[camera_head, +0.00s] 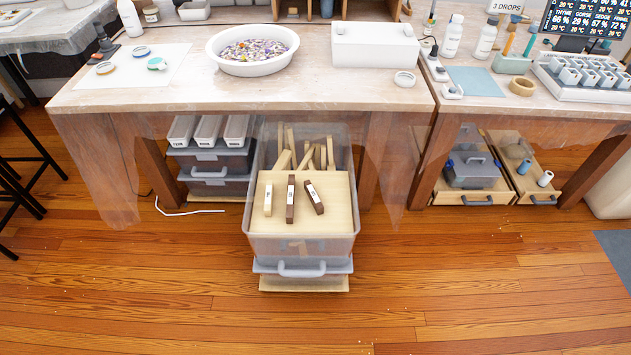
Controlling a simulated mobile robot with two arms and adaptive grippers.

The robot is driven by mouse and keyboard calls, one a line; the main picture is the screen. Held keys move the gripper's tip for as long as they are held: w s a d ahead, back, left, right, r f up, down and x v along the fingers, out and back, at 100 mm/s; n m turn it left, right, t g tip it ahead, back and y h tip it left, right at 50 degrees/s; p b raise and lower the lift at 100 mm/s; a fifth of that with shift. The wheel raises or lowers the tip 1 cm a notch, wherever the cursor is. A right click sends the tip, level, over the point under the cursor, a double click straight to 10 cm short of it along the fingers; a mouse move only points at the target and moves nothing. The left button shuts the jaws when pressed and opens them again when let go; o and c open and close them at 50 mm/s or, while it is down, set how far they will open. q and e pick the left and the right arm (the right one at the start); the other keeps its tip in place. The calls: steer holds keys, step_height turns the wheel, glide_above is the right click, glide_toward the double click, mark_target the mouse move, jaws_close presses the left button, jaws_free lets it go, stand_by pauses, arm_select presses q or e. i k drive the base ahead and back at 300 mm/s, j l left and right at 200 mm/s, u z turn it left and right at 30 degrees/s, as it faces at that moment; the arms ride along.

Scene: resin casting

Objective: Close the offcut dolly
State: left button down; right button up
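The offcut dolly is the pale wooden platform (304,285) low on the floor at the centre. It carries stacked translucent bins, and a grey handle (302,269) shows on the front, facing me. The upper bin (300,246) holds several wood offcuts standing at its back and a pale board across its front. Three small labelled sticks, one pale and two dark, lie on the board. The dolly sticks out from under the bench's front edge, and its back part lies beneath the bench. Neither of my grippers is in view.
The bench (330,97) has a hanging clear sheet along its front, with wooden legs either side of the dolly. The front floor is clear.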

mark_target(313, 254)
steer(key=i+l, duration=0.15)
steer(key=l, duration=0.25)
steer(key=i+l, duration=0.15)
steer(key=l, duration=0.25)
steer(key=i+l, duration=0.1)
steer(key=l, duration=0.3)
steer(key=i+l, duration=0.15)
steer(key=l, duration=0.25)
